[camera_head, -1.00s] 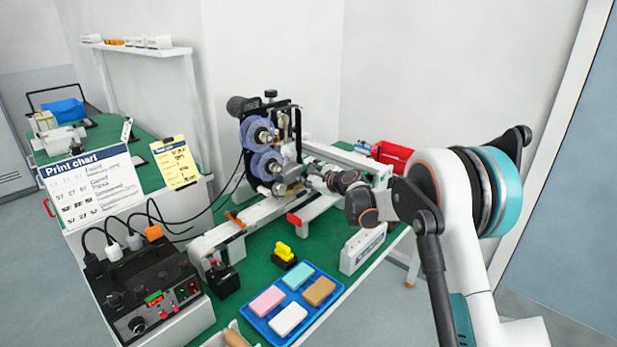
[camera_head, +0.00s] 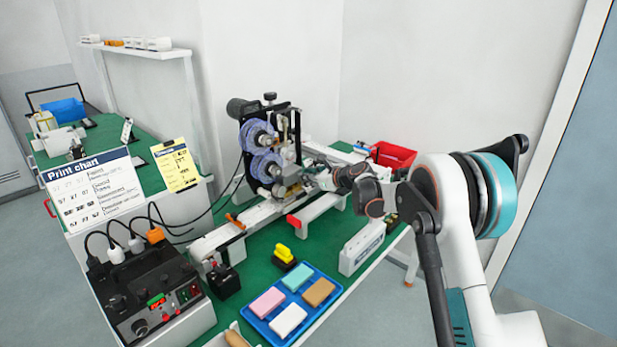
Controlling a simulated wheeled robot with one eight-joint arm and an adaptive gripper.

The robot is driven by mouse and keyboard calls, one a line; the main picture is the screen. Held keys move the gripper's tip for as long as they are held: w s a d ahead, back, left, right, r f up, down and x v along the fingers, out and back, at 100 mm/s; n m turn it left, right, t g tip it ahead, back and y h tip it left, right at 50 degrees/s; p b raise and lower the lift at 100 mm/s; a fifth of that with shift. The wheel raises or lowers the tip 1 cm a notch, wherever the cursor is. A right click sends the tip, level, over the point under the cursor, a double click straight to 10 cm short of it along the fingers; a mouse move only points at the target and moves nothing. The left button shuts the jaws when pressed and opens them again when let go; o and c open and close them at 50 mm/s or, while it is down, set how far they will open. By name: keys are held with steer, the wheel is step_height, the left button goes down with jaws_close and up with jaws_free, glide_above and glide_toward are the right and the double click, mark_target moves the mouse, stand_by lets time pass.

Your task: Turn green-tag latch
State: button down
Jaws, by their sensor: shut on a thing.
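The coder machine (camera_head: 271,145) stands at the back of the green table, with a black plate and two bluish reels. My gripper (camera_head: 309,182) is at its lower right side, touching or very close to it. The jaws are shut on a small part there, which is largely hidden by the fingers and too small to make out. I cannot pick out a green tag on a latch in this view. My wrist reaches in from the right, nearly level.
A blue tray (camera_head: 318,329) of coloured blocks and a white box (camera_head: 362,247) stand in front. A red bin (camera_head: 393,155) is behind my arm. A black control box (camera_head: 150,292) is at left.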

steer(key=c, duration=1.4)
jaws_free()
steer(key=shift+c, duration=0.2)
steer(key=shift+r, duration=0.15)
step_height(320, 180, up, 10)
